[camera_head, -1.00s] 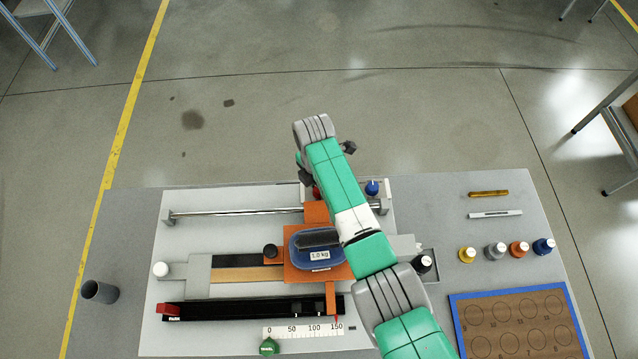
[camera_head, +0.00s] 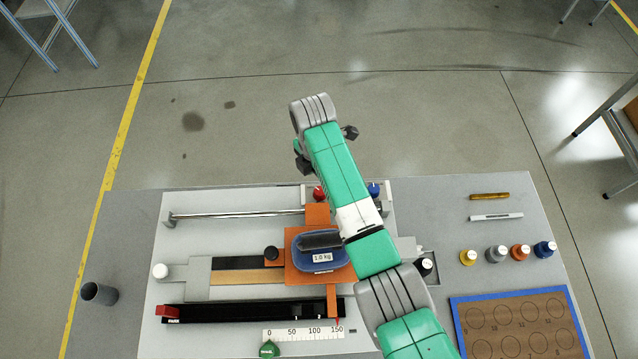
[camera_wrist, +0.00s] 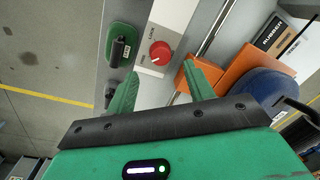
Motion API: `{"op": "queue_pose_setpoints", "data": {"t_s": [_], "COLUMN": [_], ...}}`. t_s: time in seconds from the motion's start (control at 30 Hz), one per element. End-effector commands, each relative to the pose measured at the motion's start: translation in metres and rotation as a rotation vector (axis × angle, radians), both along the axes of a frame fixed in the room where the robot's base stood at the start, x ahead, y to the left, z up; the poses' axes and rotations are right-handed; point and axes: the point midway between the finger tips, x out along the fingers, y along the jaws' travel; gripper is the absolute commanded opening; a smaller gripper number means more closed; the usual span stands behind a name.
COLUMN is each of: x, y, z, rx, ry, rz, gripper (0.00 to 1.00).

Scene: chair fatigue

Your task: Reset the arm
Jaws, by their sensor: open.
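My gripper (camera_wrist: 163,88) is open, with two green fingers apart and nothing between them in the wrist view. Beyond the fingertips is a red knob (camera_wrist: 160,53) on a pale labelled panel; in the head view the red knob (camera_head: 318,193) shows beside my forearm. My green and grey arm reaches over the rig from the lower right, and its wrist end is beyond the table's far edge in the head view. The gripper's fingers are hidden there.
A blue 1.0 kg weight (camera_head: 318,262) sits on an orange carriage (camera_head: 295,274), left of my arm. A blue knob (camera_head: 373,189) is close to my arm's right side. A grey cup (camera_head: 99,293) stands at left.

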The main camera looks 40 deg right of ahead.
Motion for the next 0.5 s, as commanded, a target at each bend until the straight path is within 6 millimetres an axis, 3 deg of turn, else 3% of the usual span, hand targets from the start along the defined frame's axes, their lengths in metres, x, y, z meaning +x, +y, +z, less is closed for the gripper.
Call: {"op": "queue_pose_setpoints", "data": {"t_s": [0.2, 0.5], "x": [0.001, 0.001], "y": [0.0, 0.0], "z": [0.02, 0.021], "rx": [0.001, 0.001], "ry": [0.001, 0.001], "rz": [-0.001, 0.0], "gripper": [0.53, 0.53]}}
